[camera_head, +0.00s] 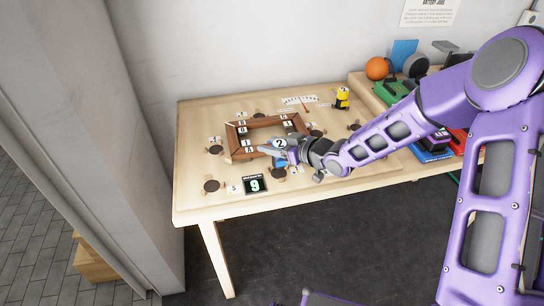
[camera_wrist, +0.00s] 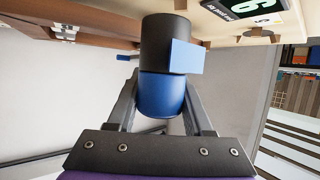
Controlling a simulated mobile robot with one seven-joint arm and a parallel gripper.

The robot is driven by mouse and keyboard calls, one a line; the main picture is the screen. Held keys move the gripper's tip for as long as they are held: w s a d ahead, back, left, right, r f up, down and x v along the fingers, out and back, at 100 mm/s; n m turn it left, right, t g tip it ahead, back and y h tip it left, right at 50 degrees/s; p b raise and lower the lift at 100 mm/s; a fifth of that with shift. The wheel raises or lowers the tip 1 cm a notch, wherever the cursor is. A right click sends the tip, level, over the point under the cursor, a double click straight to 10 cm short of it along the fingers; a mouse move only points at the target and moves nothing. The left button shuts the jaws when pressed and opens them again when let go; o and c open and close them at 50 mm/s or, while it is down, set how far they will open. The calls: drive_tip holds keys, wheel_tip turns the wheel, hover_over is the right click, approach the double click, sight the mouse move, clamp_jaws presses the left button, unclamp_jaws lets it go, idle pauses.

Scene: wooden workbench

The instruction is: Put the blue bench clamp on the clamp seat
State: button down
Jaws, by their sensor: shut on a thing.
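The blue bench clamp (camera_wrist: 163,96) is between the two fingers of my gripper (camera_wrist: 160,104) in the wrist view. It has a blue cylinder, a black end part and a light blue flat plate on its side. In the head view, only a little blue of the clamp (camera_head: 280,162) shows below my gripper (camera_head: 290,152), at the front right corner of a brown wooden frame (camera_head: 240,156). Several dark round seats lie around the frame, one at the front left (camera_head: 211,185) and one just below the clamp (camera_head: 278,174). I cannot tell which is the clamp seat.
A black display reading 9 (camera_head: 255,185) stands near the bench's front edge. A yellow and black object (camera_head: 342,98) stands at the back right. An orange ball (camera_head: 377,68) and other items crowd the right side. The front left of the bench is mostly clear.

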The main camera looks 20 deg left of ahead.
wheel_tip(320, 180, down, 3)
drive_tip(key=shift+f, duration=0.15)
drive_tip(key=shift+f+b, duration=0.4)
drive_tip(key=shift+b, duration=0.25)
drive_tip(key=shift+c, duration=1.6)
unclamp_jaws()
drive_tip(key=shift+s, duration=0.15)
drive_tip(key=shift+d, duration=0.15)
drive_tip(key=shift+f, duration=0.1)
